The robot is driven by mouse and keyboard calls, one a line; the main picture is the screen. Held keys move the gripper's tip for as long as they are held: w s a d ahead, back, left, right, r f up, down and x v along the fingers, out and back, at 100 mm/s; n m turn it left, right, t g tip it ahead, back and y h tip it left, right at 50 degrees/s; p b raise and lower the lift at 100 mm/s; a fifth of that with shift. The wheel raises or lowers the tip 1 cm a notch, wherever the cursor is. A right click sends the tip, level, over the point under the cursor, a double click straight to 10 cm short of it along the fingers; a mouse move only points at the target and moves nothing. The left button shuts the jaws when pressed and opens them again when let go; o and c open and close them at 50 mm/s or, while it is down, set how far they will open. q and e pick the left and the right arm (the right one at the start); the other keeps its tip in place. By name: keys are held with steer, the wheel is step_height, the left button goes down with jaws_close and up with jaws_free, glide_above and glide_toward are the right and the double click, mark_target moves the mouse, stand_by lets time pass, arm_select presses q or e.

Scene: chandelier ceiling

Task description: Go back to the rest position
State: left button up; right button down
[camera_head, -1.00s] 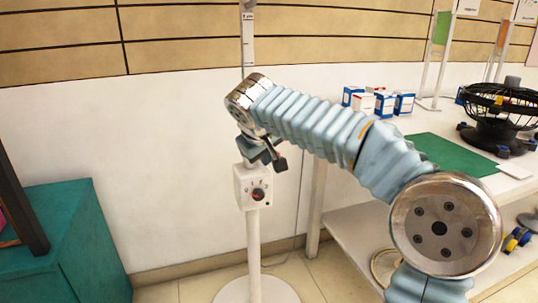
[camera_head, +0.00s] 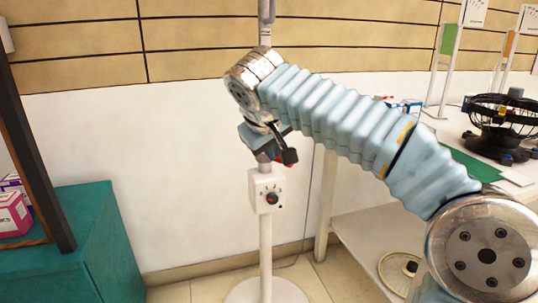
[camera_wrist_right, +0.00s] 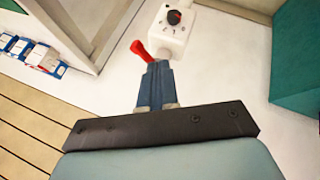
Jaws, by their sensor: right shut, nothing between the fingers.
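My right gripper (camera_head: 284,150) hangs at the end of my blue ribbed right arm, in front of a white post stand. It is shut and holds nothing. In the wrist view its closed fingers (camera_wrist_right: 155,72) point towards the white control box, with a red lever (camera_wrist_right: 141,50) beside the tips; I cannot tell whether they touch. The white control box (camera_head: 265,190) with a round dial is on the post, below the gripper in the head view, and also shows in the wrist view (camera_wrist_right: 170,28). My left gripper is not in view.
A teal cabinet (camera_head: 100,245) stands at the left, with pink boxes (camera_head: 12,212) behind a dark upright frame (camera_head: 35,150). At the right, a white table (camera_head: 380,225) holds a black fan (camera_head: 500,120) and a green mat (camera_head: 475,163). Open floor lies around the stand's base.

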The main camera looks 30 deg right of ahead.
steer(key=w+a+f+n+g+y+p, duration=0.15)
steer(key=a+f, duration=0.25)
steer(key=f, duration=0.6)
steer(key=w+a+f+n+y, duration=0.1)
steer(key=w+a+f+y, duration=0.3)
steer(key=f, duration=0.6)
steer(key=w+a+f+n+g+p, duration=0.1)
steer(key=a+f, duration=0.4)
steer(key=f, duration=0.5)
steer(key=s+a+f+m+g+y+p, duration=0.1)
steer(key=s+a+f+y, duration=0.15)
steer(key=s+f, duration=0.45)
steer(key=s+a+f+m+g+y, duration=0.15)
steer(key=s+a+f, duration=0.25)
steer(key=f, duration=0.7)
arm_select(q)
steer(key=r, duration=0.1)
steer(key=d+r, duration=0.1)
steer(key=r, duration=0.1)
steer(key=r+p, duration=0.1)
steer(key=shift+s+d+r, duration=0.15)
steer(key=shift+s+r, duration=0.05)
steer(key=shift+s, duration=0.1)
arm_select(e)
steer(key=s+f+m, duration=0.3)
steer(key=s+f, duration=0.5)
steer(key=s, duration=0.4)
steer(key=shift+m, duration=0.3)
